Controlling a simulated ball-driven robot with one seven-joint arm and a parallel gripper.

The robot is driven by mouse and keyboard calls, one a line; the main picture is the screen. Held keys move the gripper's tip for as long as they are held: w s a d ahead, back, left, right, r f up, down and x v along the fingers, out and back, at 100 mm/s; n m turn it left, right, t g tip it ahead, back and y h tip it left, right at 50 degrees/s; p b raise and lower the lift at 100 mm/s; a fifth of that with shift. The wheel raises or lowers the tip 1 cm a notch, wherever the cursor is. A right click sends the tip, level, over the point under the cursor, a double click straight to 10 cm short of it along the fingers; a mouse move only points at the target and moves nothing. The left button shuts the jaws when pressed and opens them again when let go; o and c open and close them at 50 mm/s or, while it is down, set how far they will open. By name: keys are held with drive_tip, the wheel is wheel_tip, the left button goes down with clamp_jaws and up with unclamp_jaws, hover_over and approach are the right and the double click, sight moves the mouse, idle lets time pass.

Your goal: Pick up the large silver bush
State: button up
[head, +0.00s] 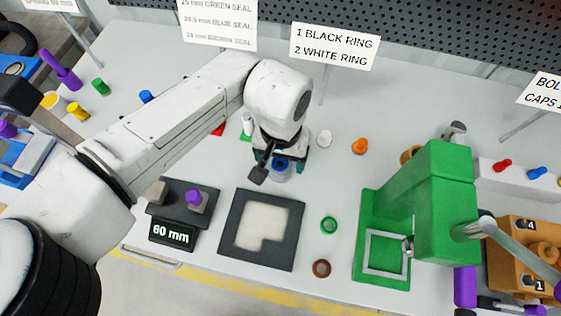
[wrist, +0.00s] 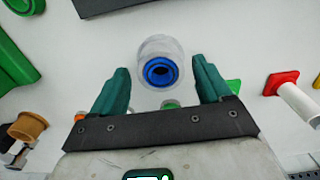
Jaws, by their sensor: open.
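A pale silver, glassy-looking bush (wrist: 160,45) with a blue ring in its near end shows in the wrist view, centred between my fingers. In the head view the bush (head: 281,176) is partly hidden under my gripper, on the white table. My gripper (wrist: 160,78) has two teal fingers spread wide, one to each side of the bush with gaps visible. The bush lies around or just past the fingertips; the exact depth is hard to tell. In the head view my gripper (head: 281,160) points down over it.
A black plate with a beige inset (head: 288,252) and a 60 mm block (head: 172,232) lie in front. A green press (head: 440,200) stands right. A green ring (head: 329,225), brown ring (head: 321,268), white part (head: 324,138) and orange part (head: 360,146) lie nearby. A red-flanged white part (wrist: 290,92) is beside my gripper.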

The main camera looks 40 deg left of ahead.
drive_tip(key=shift+f, duration=0.85)
drive_tip(key=c, duration=1.2)
drive_tip(key=shift+o, duration=0.2)
drive_tip(key=shift+r, duration=0.1)
